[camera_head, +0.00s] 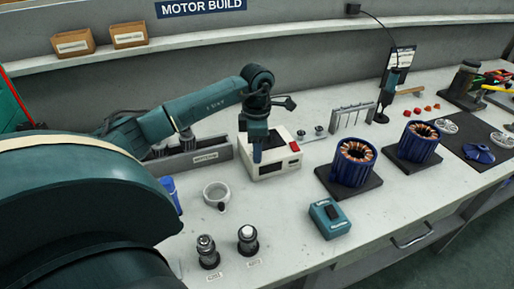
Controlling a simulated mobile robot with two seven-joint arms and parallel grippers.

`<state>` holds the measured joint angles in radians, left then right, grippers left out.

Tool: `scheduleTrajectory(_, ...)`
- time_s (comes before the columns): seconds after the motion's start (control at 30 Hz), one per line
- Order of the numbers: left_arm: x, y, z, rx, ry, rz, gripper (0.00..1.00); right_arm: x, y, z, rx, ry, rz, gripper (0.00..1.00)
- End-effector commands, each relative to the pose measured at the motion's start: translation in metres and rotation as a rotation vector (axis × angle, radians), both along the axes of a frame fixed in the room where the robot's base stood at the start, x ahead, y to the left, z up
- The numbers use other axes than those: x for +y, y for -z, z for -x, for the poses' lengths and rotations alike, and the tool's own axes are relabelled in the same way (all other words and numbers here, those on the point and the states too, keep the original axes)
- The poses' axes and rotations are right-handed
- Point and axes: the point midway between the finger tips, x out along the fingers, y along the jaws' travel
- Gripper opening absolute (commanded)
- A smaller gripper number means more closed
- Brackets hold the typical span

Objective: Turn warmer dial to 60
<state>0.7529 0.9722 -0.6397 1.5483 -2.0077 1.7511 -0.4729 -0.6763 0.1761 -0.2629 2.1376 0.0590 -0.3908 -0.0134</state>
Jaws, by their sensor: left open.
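The warmer appears to be the small white box (291,163) with a dark top and a red part on its right, standing at the middle of the bench. My left arm reaches in from the left, and my left gripper (257,157) points down at the box's left side. The gripper is open and overlaps the box in this view; I cannot tell if it touches it. The dial is too small or hidden behind the gripper, so its setting cannot be read. My right gripper is not in view.
A grey bin (190,162) stands left of the box, with a white ring-shaped cup (216,194) in front. Two dark-based cylinders (207,252) stand near the front edge. A teal box (329,217) and blue copper-wound motor housings (354,162) lie to the right.

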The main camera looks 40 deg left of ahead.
Motion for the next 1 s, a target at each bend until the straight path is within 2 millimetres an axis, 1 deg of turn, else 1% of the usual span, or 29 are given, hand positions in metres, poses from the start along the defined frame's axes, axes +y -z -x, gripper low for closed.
scheduleTrajectory(0.1, -0.0003, 0.0067, 0.0004, 0.001, 0.001, 0.001, 0.45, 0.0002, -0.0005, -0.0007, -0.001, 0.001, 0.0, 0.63)
scheduleTrajectory(0.37, -0.0004, 0.0078, 0.0001, 0.0, 0.001, 0.001, 0.45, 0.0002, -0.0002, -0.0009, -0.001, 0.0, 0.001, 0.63)
scheduleTrajectory(0.47, -0.0004, 0.0077, 0.0001, 0.001, 0.001, 0.001, 0.38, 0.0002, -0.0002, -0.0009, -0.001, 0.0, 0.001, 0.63)
scheduleTrajectory(0.9, -0.0003, 0.0075, 0.0002, 0.001, 0.0, 0.001, 0.02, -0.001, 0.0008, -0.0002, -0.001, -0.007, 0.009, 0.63)
scheduleTrajectory(0.93, -0.0003, 0.0074, 0.0002, 0.001, 0.0, 0.001, 0.0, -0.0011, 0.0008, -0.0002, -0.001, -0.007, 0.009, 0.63)
scheduleTrajectory(1.0, -0.0003, 0.0074, 0.0002, 0.001, 0.0, 0.001, 0.0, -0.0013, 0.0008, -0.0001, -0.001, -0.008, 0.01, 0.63)
